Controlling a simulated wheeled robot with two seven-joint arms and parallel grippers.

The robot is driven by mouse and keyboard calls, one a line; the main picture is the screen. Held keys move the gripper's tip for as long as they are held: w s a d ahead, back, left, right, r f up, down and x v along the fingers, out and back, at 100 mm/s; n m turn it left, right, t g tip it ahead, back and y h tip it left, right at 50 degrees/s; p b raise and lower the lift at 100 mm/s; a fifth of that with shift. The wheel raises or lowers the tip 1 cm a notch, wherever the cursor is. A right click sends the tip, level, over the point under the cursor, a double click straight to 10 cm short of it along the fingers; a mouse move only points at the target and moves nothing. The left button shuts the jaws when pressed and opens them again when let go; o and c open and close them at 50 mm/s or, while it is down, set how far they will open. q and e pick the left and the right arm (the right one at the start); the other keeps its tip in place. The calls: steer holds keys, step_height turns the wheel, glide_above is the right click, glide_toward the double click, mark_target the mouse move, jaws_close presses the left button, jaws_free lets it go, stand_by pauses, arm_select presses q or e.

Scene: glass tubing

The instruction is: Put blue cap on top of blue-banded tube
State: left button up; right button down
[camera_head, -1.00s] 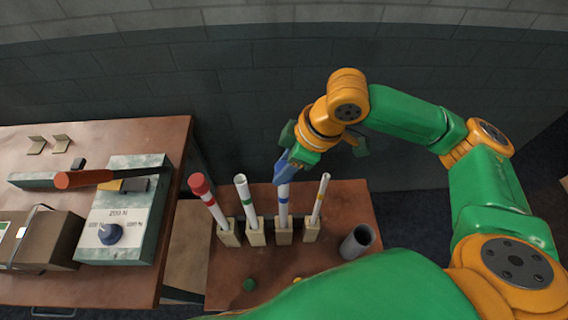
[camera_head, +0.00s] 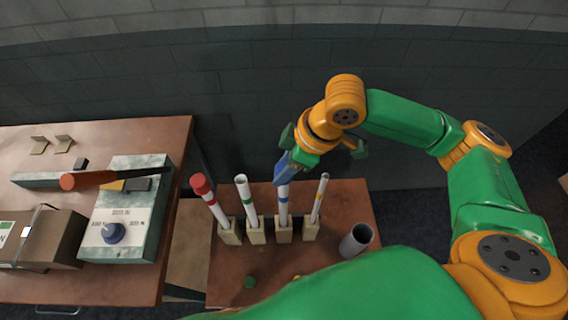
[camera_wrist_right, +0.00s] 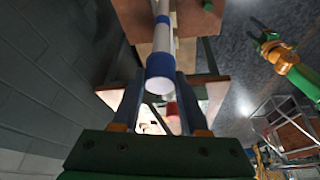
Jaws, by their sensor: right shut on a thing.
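The blue-banded tube (camera_head: 283,207), white with a blue ring, stands in its pale holder in the head view. My right gripper (camera_head: 285,168) is at its top end, with blue fingers hiding the tip there. In the right wrist view, the fingers of my right gripper (camera_wrist_right: 161,78) are closed on either side of the blue cap (camera_wrist_right: 160,64). The cap is lined up with the white tube (camera_wrist_right: 163,38) and appears to be on its end; whether it is fully seated I cannot tell. A green and orange arm, apparently my left, shows small in the wrist view, its jaws unclear (camera_wrist_right: 264,37).
A red-capped tube (camera_head: 209,200), a green-banded tube (camera_head: 246,201) and a yellow-banded tube (camera_head: 319,200) stand in holders alongside. A grey cup (camera_head: 355,240) is to the right. Small green (camera_head: 249,282) and yellow (camera_head: 298,278) caps lie in front. A workbench (camera_head: 150,140) stands left.

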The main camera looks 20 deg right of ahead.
steer(key=shift+f, duration=0.8)
stand_by(0.6)
steer(key=shift+f, duration=0.35)
steer(key=shift+f, duration=0.1)
jaws_free()
steer(key=shift+r, duration=4)
